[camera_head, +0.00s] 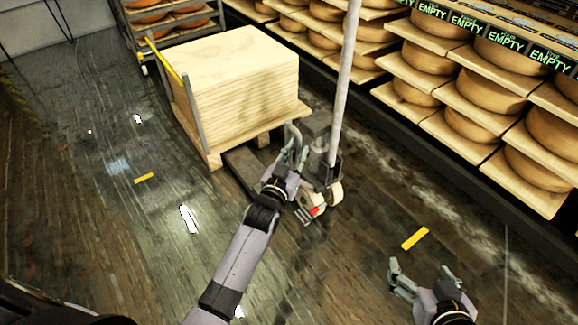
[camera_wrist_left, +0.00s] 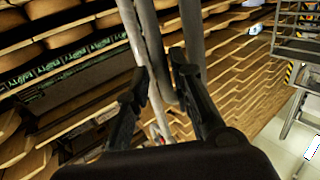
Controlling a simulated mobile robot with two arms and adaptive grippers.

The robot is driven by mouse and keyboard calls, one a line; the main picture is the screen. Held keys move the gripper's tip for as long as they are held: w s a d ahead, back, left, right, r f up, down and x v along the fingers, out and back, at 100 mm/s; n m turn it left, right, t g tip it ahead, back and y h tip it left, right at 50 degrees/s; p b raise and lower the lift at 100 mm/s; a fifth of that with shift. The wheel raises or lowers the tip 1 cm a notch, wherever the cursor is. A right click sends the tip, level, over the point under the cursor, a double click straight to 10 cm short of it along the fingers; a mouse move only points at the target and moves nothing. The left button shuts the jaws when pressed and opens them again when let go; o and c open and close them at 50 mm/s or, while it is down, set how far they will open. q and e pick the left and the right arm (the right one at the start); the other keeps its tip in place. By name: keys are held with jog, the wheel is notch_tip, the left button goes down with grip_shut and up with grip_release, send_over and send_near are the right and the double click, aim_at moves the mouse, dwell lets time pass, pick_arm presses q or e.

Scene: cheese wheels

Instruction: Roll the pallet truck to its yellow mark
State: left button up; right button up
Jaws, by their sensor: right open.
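The pallet truck (camera_head: 319,166) stands mid-floor with a tall grey handle pole (camera_head: 346,75) and a small wheel near the front. It carries a pallet with a stack of pale boards (camera_head: 240,85). One yellow mark (camera_head: 415,238) lies on the floor to its right, another (camera_head: 144,178) to its left. My left gripper (camera_head: 293,150) is left of the pole's lower part in the head view. In the left wrist view its fingers (camera_wrist_left: 158,68) are apart with grey bars between them; contact is unclear. My right gripper (camera_head: 424,272) is open and empty, below the right mark.
Shelves of cheese wheels (camera_head: 480,95) with EMPTY labels run along the right side. A rack with cheese (camera_head: 165,20) stands behind the board stack. The wooden floor (camera_head: 90,210) on the left is clear, with shiny patches.

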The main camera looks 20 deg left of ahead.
pick_arm(q)
jog(key=s, duration=0.9)
jog(key=shift+s+a, duration=0.25)
